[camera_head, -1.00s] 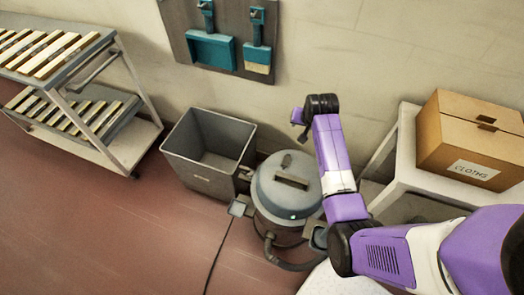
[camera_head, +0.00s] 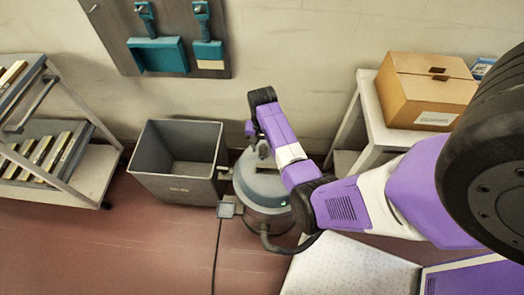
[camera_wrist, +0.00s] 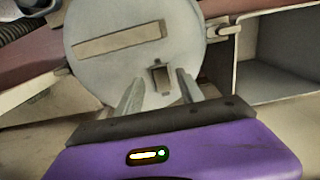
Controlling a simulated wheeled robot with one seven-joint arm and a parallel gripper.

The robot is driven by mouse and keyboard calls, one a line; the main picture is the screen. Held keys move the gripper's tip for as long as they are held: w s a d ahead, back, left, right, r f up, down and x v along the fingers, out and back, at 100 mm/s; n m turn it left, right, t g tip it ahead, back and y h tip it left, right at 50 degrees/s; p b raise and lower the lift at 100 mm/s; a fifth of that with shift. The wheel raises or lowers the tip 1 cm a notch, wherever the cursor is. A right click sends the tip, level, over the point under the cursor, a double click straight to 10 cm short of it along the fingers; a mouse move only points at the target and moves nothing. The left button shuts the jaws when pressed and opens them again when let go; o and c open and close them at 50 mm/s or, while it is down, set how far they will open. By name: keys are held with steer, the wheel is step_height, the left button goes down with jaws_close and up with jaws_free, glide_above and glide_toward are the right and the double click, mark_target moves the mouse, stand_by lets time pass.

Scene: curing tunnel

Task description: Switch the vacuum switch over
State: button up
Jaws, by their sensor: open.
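The vacuum (camera_head: 266,188) is a grey round canister standing on the floor, partly hidden behind my arm in the head view. Its lid (camera_wrist: 100,70) fills the upper middle of the wrist view, with a long recessed slot across it. The vacuum switch (camera_wrist: 160,77) is a small dark rocker in a light frame near the lid's edge. My gripper (camera_wrist: 160,80) is open, with one finger on each side of the switch in the picture. I cannot tell whether the fingers touch the lid. In the head view the fingertips and the switch are hidden.
A grey bin (camera_head: 180,187) stands left of the vacuum, with a cart (camera_head: 95,175) beyond it. A side table (camera_head: 375,128) with a cardboard box (camera_head: 425,85) is on the right. A hose (camera_head: 280,248) and cord (camera_head: 217,255) lie on the floor.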

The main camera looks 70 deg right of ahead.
mark_target(263, 154)
steer(key=shift+f, duration=1.55)
steer(key=shift+c, duration=0.3)
jaws_close()
steer(key=shift+w+d+g+y+b, duration=0.1)
steer(key=shift+d+g+y+b, duration=0.25)
steer(key=shift+y+b, duration=0.55)
steer(key=shift+r+y, duration=0.1)
steer(key=shift+y, duration=0.3)
steer(key=shift+o, duration=0.3)
jaws_free()
